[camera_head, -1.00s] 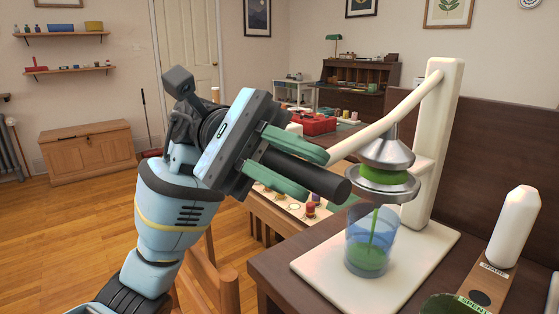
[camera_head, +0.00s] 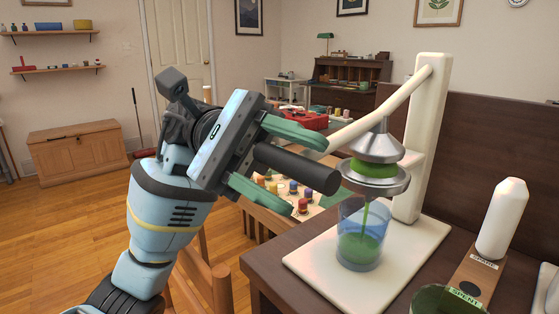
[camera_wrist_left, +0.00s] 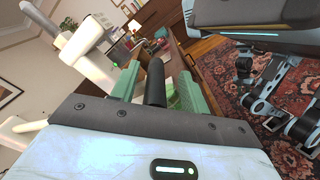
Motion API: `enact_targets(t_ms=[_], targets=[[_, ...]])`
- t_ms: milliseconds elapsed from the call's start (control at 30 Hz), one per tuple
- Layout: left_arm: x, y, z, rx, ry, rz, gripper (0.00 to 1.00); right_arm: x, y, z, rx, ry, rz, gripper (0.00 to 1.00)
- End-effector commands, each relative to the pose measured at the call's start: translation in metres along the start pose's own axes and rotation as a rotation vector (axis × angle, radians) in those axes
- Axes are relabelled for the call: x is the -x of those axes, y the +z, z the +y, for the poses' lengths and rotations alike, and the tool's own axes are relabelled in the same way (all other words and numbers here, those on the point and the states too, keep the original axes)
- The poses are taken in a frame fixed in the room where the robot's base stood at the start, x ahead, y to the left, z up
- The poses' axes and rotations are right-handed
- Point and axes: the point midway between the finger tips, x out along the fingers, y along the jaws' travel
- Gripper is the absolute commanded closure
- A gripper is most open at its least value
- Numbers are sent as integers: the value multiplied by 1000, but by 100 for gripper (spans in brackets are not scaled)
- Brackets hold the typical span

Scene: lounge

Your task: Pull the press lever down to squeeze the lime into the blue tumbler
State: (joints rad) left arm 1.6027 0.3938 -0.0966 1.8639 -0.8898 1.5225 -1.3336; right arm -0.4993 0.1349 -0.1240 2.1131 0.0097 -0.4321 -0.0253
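The cream press (camera_head: 432,130) stands on a cream base. Its lever (camera_head: 386,109) slopes down left from the column to a black handle (camera_head: 300,168). My left gripper (camera_head: 268,160) is open, with one green finger on each side of the handle and visible gaps; the wrist view shows the handle (camera_wrist_left: 155,82) between the spread fingers too. The squashed green lime (camera_head: 374,167) sits between the metal cone (camera_head: 377,145) and metal cup (camera_head: 390,184). A green stream runs into the blue tumbler (camera_head: 362,222), which holds green juice below the cup. My right gripper is not in view.
A white bottle-shaped piece (camera_head: 502,218) stands on a wooden board labelled SPARE at the right. A green dish labelled SPENT (camera_head: 440,300) sits at the front right edge. A chair (camera_head: 215,285) stands beside the dark table (camera_head: 270,262). Several small coloured items lie behind.

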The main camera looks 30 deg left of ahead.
Motion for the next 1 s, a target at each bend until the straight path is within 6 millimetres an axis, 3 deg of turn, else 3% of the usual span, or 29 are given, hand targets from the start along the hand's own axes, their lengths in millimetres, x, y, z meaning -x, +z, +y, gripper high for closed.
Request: enact_targets(t_ms=[33,500,1000], targets=[[4,-8,-2,19,0,13,59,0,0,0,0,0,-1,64],[69,1,-1,4,3,6,59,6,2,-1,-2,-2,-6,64],[77,4,-1,-4,1,1,59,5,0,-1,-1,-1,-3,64]])
